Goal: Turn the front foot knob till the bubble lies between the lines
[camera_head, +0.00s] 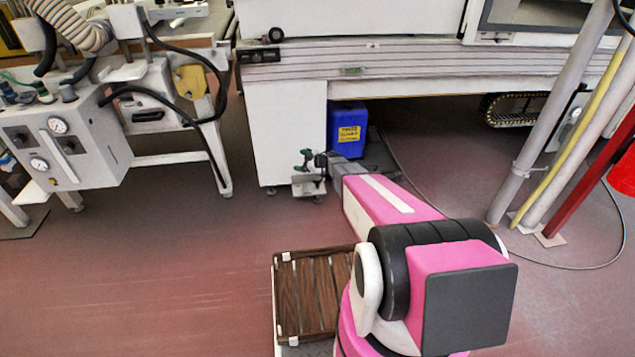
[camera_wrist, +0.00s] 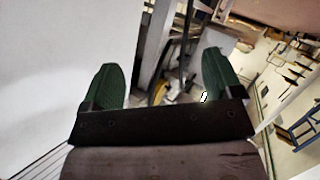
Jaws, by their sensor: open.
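A small level with a green vial (camera_head: 353,70) sits on the grey rail of the long white machine. Its bubble and lines are too small to read. A pale foot bracket (camera_head: 308,186) stands low at the machine's front leg, close to the floor. The knob itself I cannot make out apart from it. My gripper (camera_head: 303,161) is just above the bracket, beside the white leg panel. In the wrist view my gripper (camera_wrist: 160,80) shows two green fingertips wide apart, with nothing held between them.
A blue canister (camera_head: 347,129) with a yellow label stands under the machine, behind my arm. Grey, yellow and red posts rise at the right. A gauge cabinet (camera_head: 75,140) stands left. The floor at left is clear.

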